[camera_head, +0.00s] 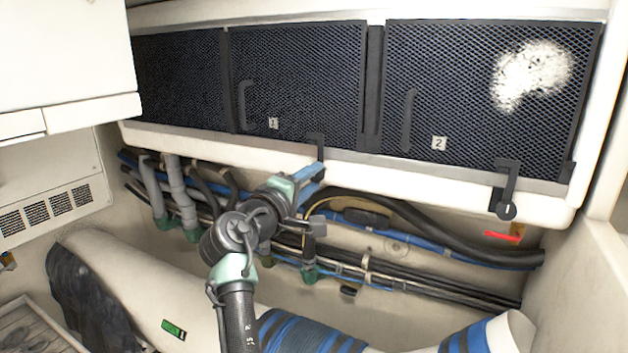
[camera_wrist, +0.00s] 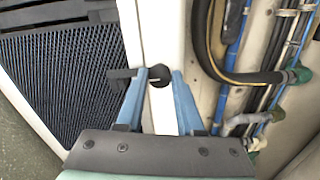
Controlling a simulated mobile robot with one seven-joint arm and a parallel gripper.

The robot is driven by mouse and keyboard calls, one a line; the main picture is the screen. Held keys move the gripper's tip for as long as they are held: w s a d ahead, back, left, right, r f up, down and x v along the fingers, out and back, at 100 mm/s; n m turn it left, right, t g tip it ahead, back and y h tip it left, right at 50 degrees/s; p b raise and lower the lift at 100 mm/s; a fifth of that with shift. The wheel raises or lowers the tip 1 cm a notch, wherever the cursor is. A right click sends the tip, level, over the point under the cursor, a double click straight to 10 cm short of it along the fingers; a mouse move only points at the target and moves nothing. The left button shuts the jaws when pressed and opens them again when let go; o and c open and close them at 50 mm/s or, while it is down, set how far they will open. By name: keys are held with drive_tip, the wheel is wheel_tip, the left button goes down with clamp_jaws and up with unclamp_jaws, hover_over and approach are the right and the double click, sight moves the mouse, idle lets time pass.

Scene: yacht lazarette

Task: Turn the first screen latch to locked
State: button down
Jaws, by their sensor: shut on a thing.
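The first screen (camera_head: 300,75) is a dark mesh panel with a small "1" label (camera_head: 273,123) and a black handle (camera_head: 246,105). Its black latch (camera_head: 317,142) sits at the panel's lower right edge. My gripper (camera_head: 314,173) is at this latch, below the panel, and hides its lower part in the head view. In the wrist view, the latch's round black knob (camera_wrist: 159,77) lies between the blue fingertips of my gripper (camera_wrist: 159,71), which is shut on it. A dark bar (camera_wrist: 121,74) reaches from the mesh toward the left finger. The knob shows a small light mark.
The second screen (camera_head: 460,90) has a "2" label, a pale patch and its own latch (camera_head: 507,190) hanging down. Hoses and blue pipes (camera_head: 430,245) run along the wall below the screens, close to my arm. A white cabinet (camera_head: 65,50) juts out at upper left.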

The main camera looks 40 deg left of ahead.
drive_tip(key=c, duration=0.5)
unclamp_jaws()
drive_tip(key=shift+s+d+f+b, duration=0.15)
drive_tip(key=shift+s+b, duration=0.15)
drive_tip(key=shift+s, duration=0.25)
drive_tip(key=b+v, duration=0.4)
drive_tip(key=v, duration=0.7)
drive_tip(key=shift+s, duration=0.4)
